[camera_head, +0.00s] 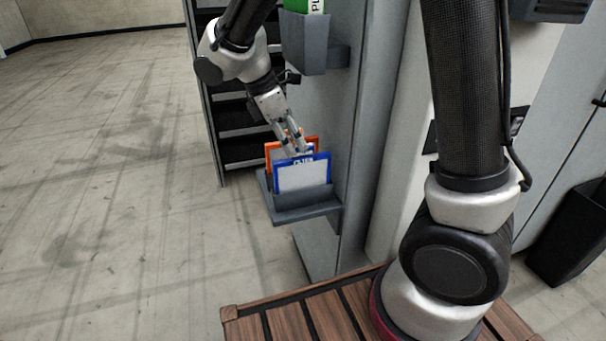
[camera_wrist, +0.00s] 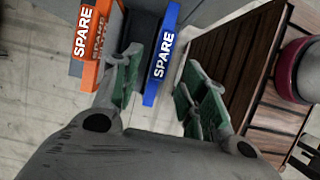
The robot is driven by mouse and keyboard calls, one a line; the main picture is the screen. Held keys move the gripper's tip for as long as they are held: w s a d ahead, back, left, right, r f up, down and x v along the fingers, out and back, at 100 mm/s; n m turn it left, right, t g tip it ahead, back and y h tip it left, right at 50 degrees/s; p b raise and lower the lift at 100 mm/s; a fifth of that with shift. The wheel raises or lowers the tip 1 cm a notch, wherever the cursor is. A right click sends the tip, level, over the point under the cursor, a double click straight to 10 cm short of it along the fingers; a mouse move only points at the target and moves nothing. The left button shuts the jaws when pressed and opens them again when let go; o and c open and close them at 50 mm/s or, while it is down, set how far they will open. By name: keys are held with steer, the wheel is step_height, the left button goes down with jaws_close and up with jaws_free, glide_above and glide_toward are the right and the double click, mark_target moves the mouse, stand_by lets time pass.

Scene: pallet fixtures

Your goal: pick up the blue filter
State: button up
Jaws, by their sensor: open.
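The blue filter (camera_head: 303,174) is a thin blue-framed panel with a pale face, standing upright in a grey holder (camera_head: 305,205) on the side of a cabinet. Its blue top edge, lettered SPARE, shows in the wrist view (camera_wrist: 161,55). My gripper (camera_head: 297,145) is open just above the filters, pointing down. In the wrist view its green-padded fingers (camera_wrist: 160,88) are spread, with the blue filter's edge between them, nearer the left finger. I cannot tell whether they touch. The filter's lower part is hidden by the holder.
An orange filter (camera_head: 272,152) stands behind the blue one, close to my left finger in the wrist view. A grey bin (camera_head: 305,45) with a green item hangs above on the cabinet. Shelves (camera_head: 240,140) stand behind. Open floor lies at the left.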

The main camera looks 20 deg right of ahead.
mark_target(300, 158)
steer(key=x, duration=0.7)
steer(key=shift+d+f, duration=0.25)
steer(key=shift+f, duration=0.1)
jaws_close()
